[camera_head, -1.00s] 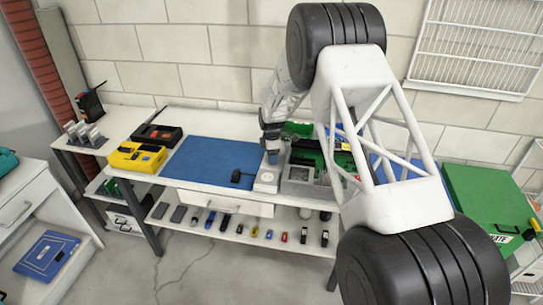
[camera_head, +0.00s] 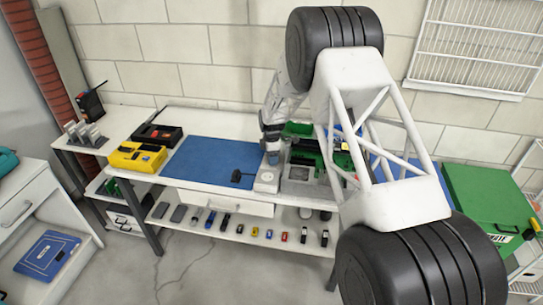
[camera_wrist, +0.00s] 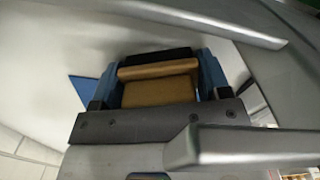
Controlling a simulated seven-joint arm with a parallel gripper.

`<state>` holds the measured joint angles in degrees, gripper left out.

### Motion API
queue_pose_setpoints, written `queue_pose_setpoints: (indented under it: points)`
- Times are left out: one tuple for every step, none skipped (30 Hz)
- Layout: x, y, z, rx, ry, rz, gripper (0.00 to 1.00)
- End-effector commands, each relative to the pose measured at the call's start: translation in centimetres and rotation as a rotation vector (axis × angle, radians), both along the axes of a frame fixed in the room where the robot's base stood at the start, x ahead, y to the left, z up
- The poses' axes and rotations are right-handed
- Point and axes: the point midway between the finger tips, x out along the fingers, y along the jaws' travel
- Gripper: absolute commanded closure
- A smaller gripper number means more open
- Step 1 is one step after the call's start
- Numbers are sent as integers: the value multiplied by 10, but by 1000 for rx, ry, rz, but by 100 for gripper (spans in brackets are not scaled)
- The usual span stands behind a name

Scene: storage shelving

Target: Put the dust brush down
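My gripper (camera_head: 271,150) is low over the workbench (camera_head: 225,118), just behind a small white box at the right edge of the blue mat. In the wrist view my gripper's blue fingers (camera_wrist: 160,78) stand on either side of a tan block with a dark strip along its far edge, which looks like the dust brush (camera_wrist: 160,92). The fingers appear shut on it. In the head view I cannot make out the brush at the gripper. Whether it touches the bench top is hidden.
The white box (camera_head: 266,181) stands close in front of my gripper. The blue mat (camera_head: 212,162) is mostly clear, with a small black item at its right. Green trays (camera_head: 300,130) and a grey unit are to the right. A yellow case (camera_head: 136,157) is at the left.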

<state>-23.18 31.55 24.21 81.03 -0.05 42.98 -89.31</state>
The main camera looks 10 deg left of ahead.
Motion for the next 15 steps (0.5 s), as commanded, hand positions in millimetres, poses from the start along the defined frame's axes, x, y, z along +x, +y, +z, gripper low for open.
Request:
queue_pose_setpoints:
  points:
    - [-3,-1,-14,-3,8,0,24]
    - [-4,-2,-14,-4,9,0,19]
    - [-4,-2,-15,-5,11,0,13]
    - [-5,-2,-16,-5,12,0,9]
    - [-5,-2,-17,-6,14,0,5]
    - [-6,-3,-18,-7,16,0,5]
    - [-7,-3,-19,-7,17,0,5]
    - [-7,-3,-19,-7,18,0,5]
    - [-8,-3,-20,-8,18,0,5]
    - [-8,-3,-20,-8,19,0,5]
    - [-8,-3,-20,-8,19,0,5]
    - [-8,-3,-20,-8,20,0,5]
    - [-8,-4,-20,-8,20,0,5]
    - [-8,-4,-20,-8,20,0,5]
    - [-9,-4,-20,-9,21,0,5]
